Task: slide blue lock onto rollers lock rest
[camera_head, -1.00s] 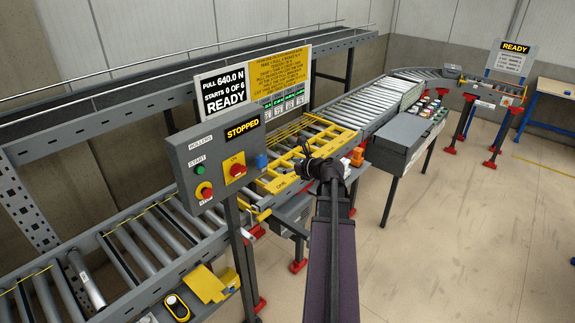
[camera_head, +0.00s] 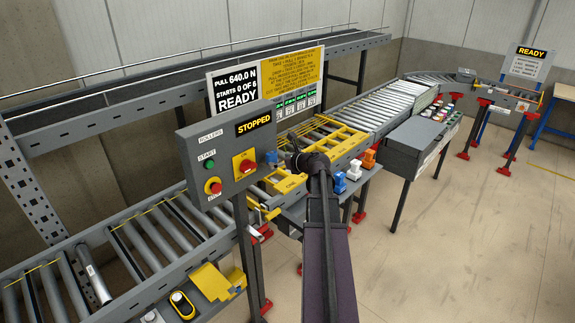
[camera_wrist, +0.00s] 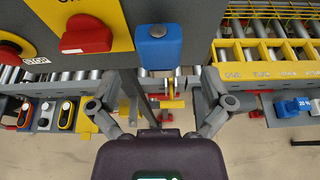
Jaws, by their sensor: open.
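A blue lock (camera_head: 270,158) sits at the right edge of the grey ROLLERS panel (camera_head: 195,160), beside the red knob on its yellow plate. In the wrist view the blue lock (camera_wrist: 157,48) is a blue block with a round grey stud at its top, which looks like the rest. My gripper (camera_wrist: 162,88) is open, its fingers spread wide, with the lock ahead between and beyond them; I see no finger touching it. In the head view my gripper (camera_head: 307,162) is right of the panel, its fingertips hard to make out.
A small shelf holds another blue piece (camera_head: 339,182), a white one (camera_head: 354,169) and an orange one (camera_head: 369,158). A yellow frame (camera_head: 340,145) lies over the conveyor. A grey cabinet (camera_head: 415,150) stands right. The floor at right is open.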

